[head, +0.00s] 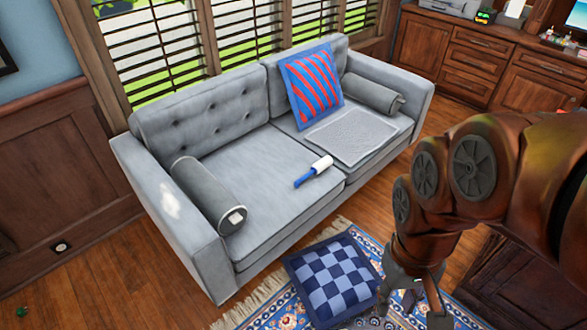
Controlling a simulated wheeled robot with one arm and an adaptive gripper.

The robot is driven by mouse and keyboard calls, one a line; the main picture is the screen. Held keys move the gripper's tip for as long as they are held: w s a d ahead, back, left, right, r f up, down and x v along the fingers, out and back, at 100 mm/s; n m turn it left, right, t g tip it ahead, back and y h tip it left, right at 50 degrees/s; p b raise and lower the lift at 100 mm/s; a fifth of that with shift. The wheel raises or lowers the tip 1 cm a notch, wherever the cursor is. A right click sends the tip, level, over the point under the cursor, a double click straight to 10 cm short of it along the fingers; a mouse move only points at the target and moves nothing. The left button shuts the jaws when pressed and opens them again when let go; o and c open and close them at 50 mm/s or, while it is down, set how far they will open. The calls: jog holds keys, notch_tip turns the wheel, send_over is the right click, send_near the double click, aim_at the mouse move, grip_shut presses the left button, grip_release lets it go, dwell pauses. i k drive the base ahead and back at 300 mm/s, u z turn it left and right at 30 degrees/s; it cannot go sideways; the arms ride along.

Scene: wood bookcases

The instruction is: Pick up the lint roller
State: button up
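The lint roller (314,171) lies on the front part of the grey sofa's seat (255,180), close to the seam between the cushions. It has a white roll at its upper right end and a blue handle pointing to the lower left. My gripper (420,312) is at the lower right, in front of the sofa and apart from the roller. It points down above the rug, near the checkered cushion. Its fingers are small and partly dark, and whether they are parted is unclear.
A grey mat (350,137) and a red-blue striped pillow (311,86) are on the sofa's right half. Grey bolsters (208,195) (373,93) lie by both armrests. A blue checkered cushion (332,279) lies on the patterned rug (372,250). Wooden cabinets (480,58) stand at the back right.

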aim_at(321, 165)
jog(key=z, duration=1.8)
jog(key=i, duration=1.05)
jog(key=u, duration=3.7)
